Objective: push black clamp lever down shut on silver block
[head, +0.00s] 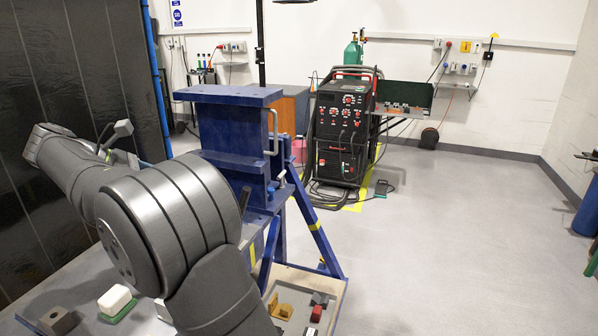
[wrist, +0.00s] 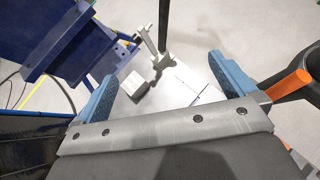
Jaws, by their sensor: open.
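In the wrist view, a black lever (wrist: 164,22) stands up from a grey metal clamp (wrist: 159,60), beyond my fingertips. A pale silver block (wrist: 133,84) lies close to the left of the clamp on a light plate (wrist: 190,88); I cannot tell whether the clamp touches it. My gripper (wrist: 162,68) is open, with its two blue fingers wide apart and nothing between them. The fingers appear apart from the lever and block. In the head view my arm hides the gripper, and I cannot make out the clamp and block for certain.
A blue steel frame (head: 232,135) stands behind my arm; its blue structure also fills the upper left of the wrist view (wrist: 60,45). A grey block (head: 57,321) and a white-and-green pad (head: 117,302) lie on the table at front left. An orange-ended bar (wrist: 288,86) is right of my gripper.

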